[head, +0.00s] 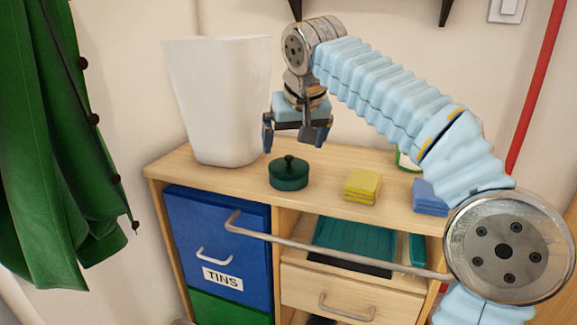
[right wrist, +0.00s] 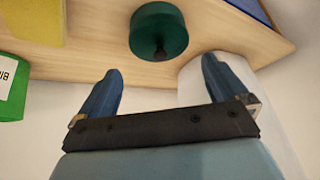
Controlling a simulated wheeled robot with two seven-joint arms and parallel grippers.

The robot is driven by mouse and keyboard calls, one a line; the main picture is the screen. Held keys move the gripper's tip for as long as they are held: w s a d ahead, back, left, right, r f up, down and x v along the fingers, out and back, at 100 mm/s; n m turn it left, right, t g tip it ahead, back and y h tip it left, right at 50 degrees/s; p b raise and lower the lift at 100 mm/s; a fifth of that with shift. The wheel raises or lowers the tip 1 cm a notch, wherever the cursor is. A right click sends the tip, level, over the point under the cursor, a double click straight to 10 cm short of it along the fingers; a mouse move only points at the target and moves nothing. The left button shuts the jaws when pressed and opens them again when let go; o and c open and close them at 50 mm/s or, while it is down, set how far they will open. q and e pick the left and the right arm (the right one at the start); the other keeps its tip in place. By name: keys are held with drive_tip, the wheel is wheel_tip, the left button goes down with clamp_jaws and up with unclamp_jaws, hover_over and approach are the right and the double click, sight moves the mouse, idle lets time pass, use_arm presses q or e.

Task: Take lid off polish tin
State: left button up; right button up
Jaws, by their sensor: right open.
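The polish tin (head: 289,177) is a small dark green round tin on the wooden cabinet top, with its lid on and a dark knob (head: 289,160) at the centre of the lid. It also shows at the top of the right wrist view (right wrist: 158,30). My right gripper (head: 298,143) is open and empty, above and behind the tin, apart from it. Its two blue fingers (right wrist: 160,85) point toward the tin in the wrist view. My left gripper is not in view.
A tall white bin (head: 218,100) stands left of the tin, close to my right gripper. Yellow sponges (head: 362,185) and blue cloths (head: 430,197) lie to the right. A green-and-white container (head: 405,161) is partly hidden behind my arm. A rail (head: 330,253) runs along the cabinet front.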

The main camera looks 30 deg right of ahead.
sight(289, 156)
drive_tip(key=x, duration=0.5)
drive_tip(key=shift+w+d+f, duration=0.1)
drive_tip(key=shift+w+f, duration=0.1)
drive_tip(key=shift+w, duration=0.15)
drive_tip(key=c, duration=0.6)
